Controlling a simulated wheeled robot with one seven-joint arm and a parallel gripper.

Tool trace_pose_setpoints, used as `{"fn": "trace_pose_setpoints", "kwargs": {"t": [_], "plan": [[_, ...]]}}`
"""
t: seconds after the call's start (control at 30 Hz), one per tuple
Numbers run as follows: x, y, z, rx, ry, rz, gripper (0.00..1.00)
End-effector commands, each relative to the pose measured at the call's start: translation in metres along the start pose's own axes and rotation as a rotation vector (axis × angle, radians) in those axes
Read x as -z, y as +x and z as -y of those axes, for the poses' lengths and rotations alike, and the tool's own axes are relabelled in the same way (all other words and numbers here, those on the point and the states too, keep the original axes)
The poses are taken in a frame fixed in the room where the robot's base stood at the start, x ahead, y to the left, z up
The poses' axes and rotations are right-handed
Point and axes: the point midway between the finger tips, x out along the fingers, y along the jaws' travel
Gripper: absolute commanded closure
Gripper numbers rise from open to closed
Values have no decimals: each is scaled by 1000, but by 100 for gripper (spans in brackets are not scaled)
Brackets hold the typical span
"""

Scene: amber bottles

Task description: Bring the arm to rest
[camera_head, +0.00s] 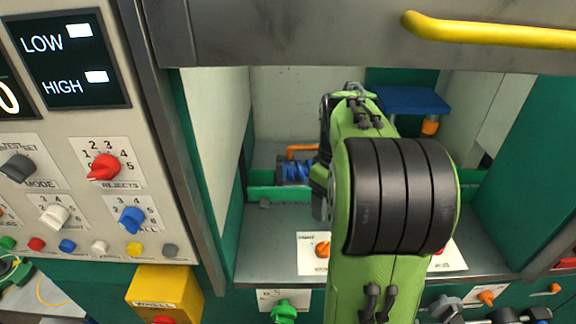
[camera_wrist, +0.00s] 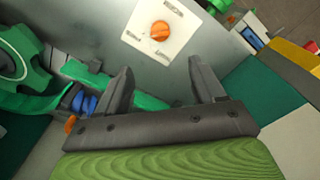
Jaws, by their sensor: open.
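My gripper (camera_wrist: 160,85) shows in the wrist view with its two dark fingers spread apart and nothing between them. Beyond the fingers is a grey metal surface with a white plate that carries an orange knob (camera_wrist: 160,30). In the head view my green arm with a black ribbed joint reaches into a recess of the machine. It hides the gripper's fingers there and much of the recess. No amber bottle shows in either view.
A control panel with red (camera_head: 104,167) and blue (camera_head: 132,219) knobs stands at the left. A yellow bar (camera_head: 490,31) crosses the top right. A yellow box (camera_head: 165,292) sits low at the left. Green walls flank the recess. A blue block (camera_head: 412,100) is at its back.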

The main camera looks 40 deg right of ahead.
Motion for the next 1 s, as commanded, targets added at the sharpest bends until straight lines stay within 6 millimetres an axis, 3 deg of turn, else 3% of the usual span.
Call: {"fn": "trace_pose_setpoints", "kwargs": {"t": [0.17, 0.27, 0.37, 0.5, 0.63, 0.77, 1.0], "plan": [[0, 0, 1, 0, 0, -1, 32], [2, -9, 19, -16, 4, -31, 32], [-1, -27, 68, -52, 27, -117, 32], [-25, -39, 147, -77, 76, -278, 32], [-55, -32, 193, -65, 124, -409, 32], [-72, -23, 212, -46, 155, -479, 32], [-75, -21, 215, -41, 167, -491, 32]]}}
